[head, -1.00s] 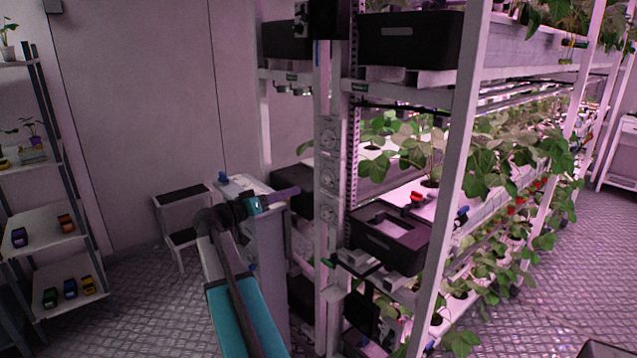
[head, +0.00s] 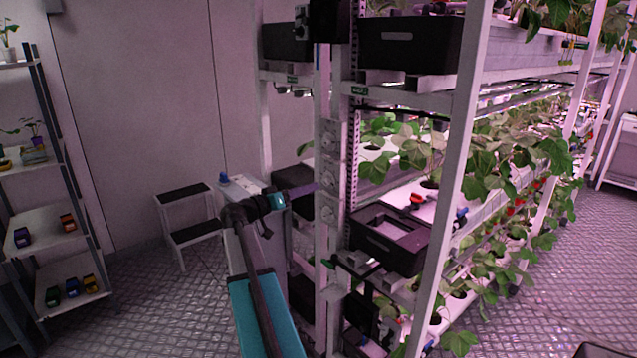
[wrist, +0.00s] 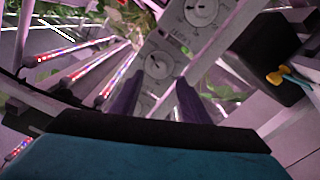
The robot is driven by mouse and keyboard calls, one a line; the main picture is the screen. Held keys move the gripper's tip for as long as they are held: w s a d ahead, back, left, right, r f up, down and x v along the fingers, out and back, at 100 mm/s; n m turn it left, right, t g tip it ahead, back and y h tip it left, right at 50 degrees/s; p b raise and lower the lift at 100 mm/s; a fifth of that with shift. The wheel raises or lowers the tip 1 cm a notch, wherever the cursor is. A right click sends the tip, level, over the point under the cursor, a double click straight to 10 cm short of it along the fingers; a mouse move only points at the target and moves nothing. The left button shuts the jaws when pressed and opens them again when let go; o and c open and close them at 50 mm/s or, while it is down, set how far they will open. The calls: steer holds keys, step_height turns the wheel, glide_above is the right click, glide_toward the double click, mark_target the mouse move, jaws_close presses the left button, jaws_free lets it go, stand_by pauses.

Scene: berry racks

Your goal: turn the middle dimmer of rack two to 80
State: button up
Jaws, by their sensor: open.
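A light panel on the front post of the rack carries three round dimmers in a column. The middle dimmer (head: 329,175) has a pale dial; its setting is too small to read. The upper dimmer (head: 329,140) and lower dimmer (head: 328,210) sit above and below it. My gripper (head: 314,187) is open and empty, its purple fingers pointing at the panel close to the middle dimmer. In the wrist view, a dial that looks like the middle dimmer (wrist: 157,63) shows just beyond and between my fingertips (wrist: 157,81), with no clear contact. Another dial (wrist: 200,12) is above it.
Black crates (head: 392,238) stand on the rack beside the post, with strawberry plants (head: 490,150) to the right. A grey cabinet (head: 262,235) and a step stool (head: 187,215) stand left of the rack. A shelf with small coloured items (head: 45,220) is at far left.

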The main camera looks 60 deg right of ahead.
mark_target(324, 182)
steer(key=shift+p+x, duration=0.9)
steer(key=shift+x, duration=2.45)
steer(key=shift+c, duration=0.3)
steer(key=c, duration=1)
